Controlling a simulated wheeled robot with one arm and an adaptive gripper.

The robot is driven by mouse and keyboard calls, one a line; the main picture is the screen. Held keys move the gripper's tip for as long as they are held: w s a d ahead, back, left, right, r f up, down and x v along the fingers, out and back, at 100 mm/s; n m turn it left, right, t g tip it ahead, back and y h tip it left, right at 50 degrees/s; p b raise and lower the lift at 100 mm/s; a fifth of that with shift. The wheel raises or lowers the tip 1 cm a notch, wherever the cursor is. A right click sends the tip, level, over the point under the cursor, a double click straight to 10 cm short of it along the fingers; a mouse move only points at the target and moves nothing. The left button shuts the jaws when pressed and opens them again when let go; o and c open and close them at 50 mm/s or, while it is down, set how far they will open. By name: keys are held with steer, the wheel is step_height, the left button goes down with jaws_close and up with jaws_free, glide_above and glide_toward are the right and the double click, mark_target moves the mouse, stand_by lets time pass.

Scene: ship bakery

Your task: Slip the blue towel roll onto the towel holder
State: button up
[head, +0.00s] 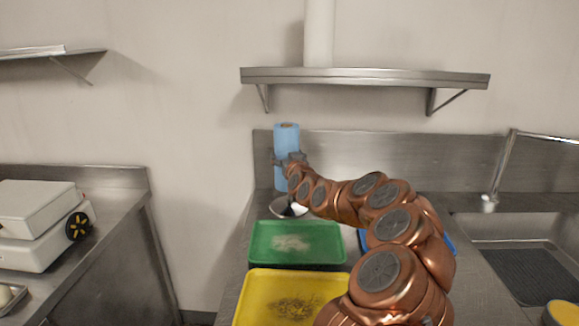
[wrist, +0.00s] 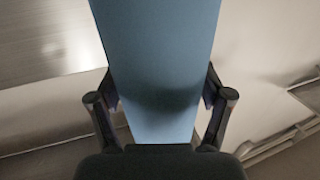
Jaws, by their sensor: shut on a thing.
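The blue towel roll (head: 286,136) stands upright at the back of the counter, in front of the steel backsplash, with its brown core showing at the top. My gripper (head: 290,159) is shut around its middle. In the wrist view the roll (wrist: 158,70) fills the space between the two fingers of my gripper (wrist: 162,92). A round pale metal piece (head: 277,208) with a dark middle sits just below and in front of the roll, partly hidden by my arm. I cannot tell whether it is the towel holder. No holder post shows, and the roll's lower end is partly hidden.
A green tray (head: 327,246) and a yellow tray (head: 262,301) lie on the counter in front. A blue tray (head: 449,243) is mostly behind my arm. A steel shelf (head: 365,77) hangs above. A sink and faucet (head: 497,180) are at right, scales (head: 35,220) at left.

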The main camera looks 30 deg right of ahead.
steer(key=shift+s+d+f+b, duration=0.15)
steer(key=shift+f+b, duration=0.15)
steer(key=shift+f, duration=0.75)
steer(key=shift+w+d+f+b, duration=0.1)
steer(key=shift+f+b, duration=0.2)
steer(key=shift+f, duration=0.7)
steer(key=shift+s+d+f+b, duration=0.15)
steer(key=shift+f+b, duration=0.15)
steer(key=shift+f, duration=0.75)
steer(key=shift+s+b, duration=0.15)
steer(key=shift+b, duration=0.5)
steer(key=shift+f+b, duration=0.35)
steer(key=shift+r, duration=0.85)
steer(key=shift+a+b, duration=0.1)
steer(key=shift+b, duration=0.2)
stand_by(0.6)
steer(key=shift+f+b, duration=0.75)
steer(key=shift+f, duration=0.1)
stand_by(0.5)
steer(key=shift+r, duration=0.8)
